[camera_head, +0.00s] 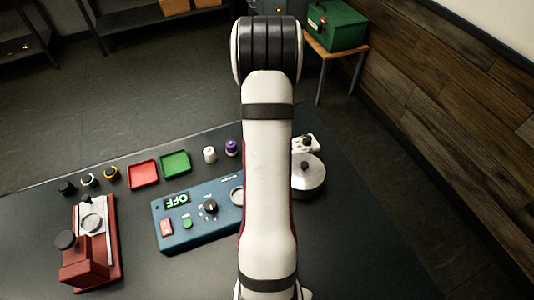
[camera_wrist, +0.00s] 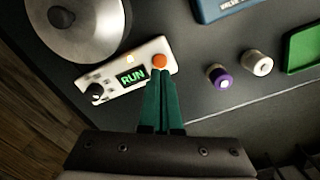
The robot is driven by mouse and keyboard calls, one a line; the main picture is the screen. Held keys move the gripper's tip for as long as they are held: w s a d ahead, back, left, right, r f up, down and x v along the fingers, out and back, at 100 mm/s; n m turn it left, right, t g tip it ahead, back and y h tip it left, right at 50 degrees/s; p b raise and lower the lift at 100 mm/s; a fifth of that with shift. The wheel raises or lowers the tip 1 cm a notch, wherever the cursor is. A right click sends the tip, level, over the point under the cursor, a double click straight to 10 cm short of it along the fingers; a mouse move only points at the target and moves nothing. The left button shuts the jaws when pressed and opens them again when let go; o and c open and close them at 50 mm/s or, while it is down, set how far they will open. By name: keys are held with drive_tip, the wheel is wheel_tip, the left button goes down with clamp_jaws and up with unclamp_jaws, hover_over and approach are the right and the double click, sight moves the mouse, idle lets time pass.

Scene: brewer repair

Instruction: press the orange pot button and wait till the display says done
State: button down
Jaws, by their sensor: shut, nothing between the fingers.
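In the wrist view the orange pot button (camera_wrist: 159,61) sits at the right end of a white control panel (camera_wrist: 150,50). The panel's display (camera_wrist: 131,77) reads RUN in green letters, and a black knob (camera_wrist: 96,93) is at its left end. The metal pot (camera_wrist: 85,25) stands beside the panel; it also shows in the head view (camera_head: 309,180), partly behind my arm. My gripper (camera_wrist: 161,75) is shut and empty, its green fingertips right at the button's near edge. I cannot tell whether they touch it. The head view hides my gripper.
A blue box (camera_head: 196,226) with a display reading OFF lies left of my arm. A red machine (camera_head: 90,250) stands further left. Red (camera_head: 144,174) and green (camera_head: 175,162) trays and several small caps line the table's far side. White (camera_wrist: 259,63) and purple (camera_wrist: 219,76) caps sit near my fingers.

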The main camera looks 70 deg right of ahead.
wheel_tip(320, 180, up, 6)
idle(0.5)
idle(0.5)
